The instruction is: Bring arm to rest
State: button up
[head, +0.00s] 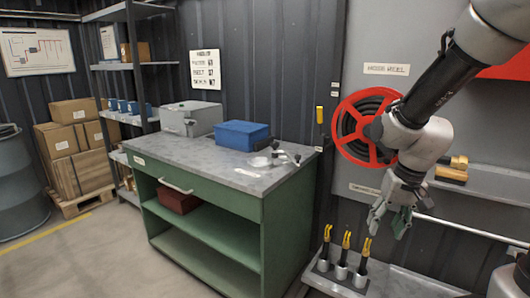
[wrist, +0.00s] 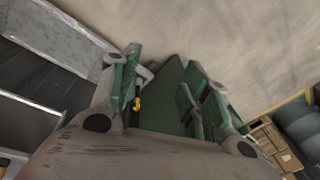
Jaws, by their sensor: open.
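My gripper (head: 388,218) hangs from my arm at the right of the head view, pointing down. It is open and empty. It is above and a little to the right of several yellow-tipped black tools (head: 346,240) standing in holders on a low metal shelf. In the wrist view my gripper's green-padded fingers (wrist: 165,92) are spread apart, with the floor and the green bench beyond them.
A green workbench (head: 262,208) with a blue box (head: 241,135) and a grey case (head: 191,118) stands left of my gripper. A red hose reel (head: 362,122) is on the wall behind my arm. A metal shelf (head: 485,180) runs along the right wall.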

jog(key=s+d+r+n+t, duration=0.1)
jog(key=s+d+r, duration=0.2)
jog(key=s+r, duration=0.3)
jog(key=s+d+r+t+h, duration=0.1)
jog(key=s+d+r+t, duration=0.1)
jog(key=s+r, duration=0.5)
jog(key=shift+s+d+r+n, duration=0.2)
jog(key=shift+d+r+n, duration=0.25)
jog(key=shift+d, duration=0.2)
